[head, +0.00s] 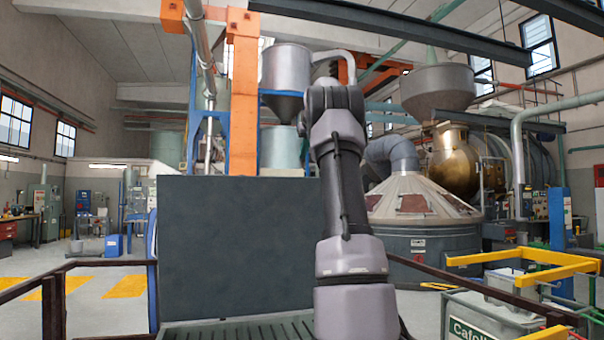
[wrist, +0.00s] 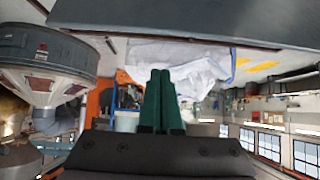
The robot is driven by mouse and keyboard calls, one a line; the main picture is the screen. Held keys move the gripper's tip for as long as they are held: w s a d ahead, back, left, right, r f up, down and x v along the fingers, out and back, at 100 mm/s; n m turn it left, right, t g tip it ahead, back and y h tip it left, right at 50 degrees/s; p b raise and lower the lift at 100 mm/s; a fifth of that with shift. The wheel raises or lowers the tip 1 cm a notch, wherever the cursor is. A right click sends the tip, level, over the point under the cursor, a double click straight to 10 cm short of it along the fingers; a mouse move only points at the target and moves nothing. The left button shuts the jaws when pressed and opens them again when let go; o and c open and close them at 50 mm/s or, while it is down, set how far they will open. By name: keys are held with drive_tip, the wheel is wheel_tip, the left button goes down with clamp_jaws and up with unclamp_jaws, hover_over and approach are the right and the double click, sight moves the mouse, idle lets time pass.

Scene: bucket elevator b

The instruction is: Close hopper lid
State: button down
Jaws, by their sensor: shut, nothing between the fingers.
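The hopper lid (head: 240,250) is a large flat dark grey panel standing upright in the head view, left of my arm. Below it is the slatted grate (head: 265,328) of the hopper, partly cut off by the frame. In the wrist view, which looks upside down, a dark grey panel (wrist: 200,18), which looks like the lid, crosses the top of the picture. My gripper (wrist: 159,73) has green fingers, pressed together and empty. Its fingertips point towards the panel's edge, with a visible gap in the picture. My gripper is hidden in the head view.
Dark rails (head: 105,262) run at the left. Yellow bars (head: 525,262) and a bin labelled "Cafo…" (head: 480,325) are at the right. A conical machine (head: 420,230) stands behind my arm. In the wrist view, white sacks (wrist: 195,65) lie beyond the fingers.

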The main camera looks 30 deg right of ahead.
drive_tip(key=d+x, duration=0.1)
drive_tip(key=x, duration=0.9)
drive_tip(key=shift+s+a+f, duration=0.15)
drive_tip(key=shift+s+a, duration=0.15)
drive_tip(key=shift+s, duration=0.55)
drive_tip(key=shift+s+a+f, duration=0.1)
drive_tip(key=shift+s+a, duration=0.2)
drive_tip(key=shift+s, duration=0.55)
drive_tip(key=shift+s, duration=0.1)
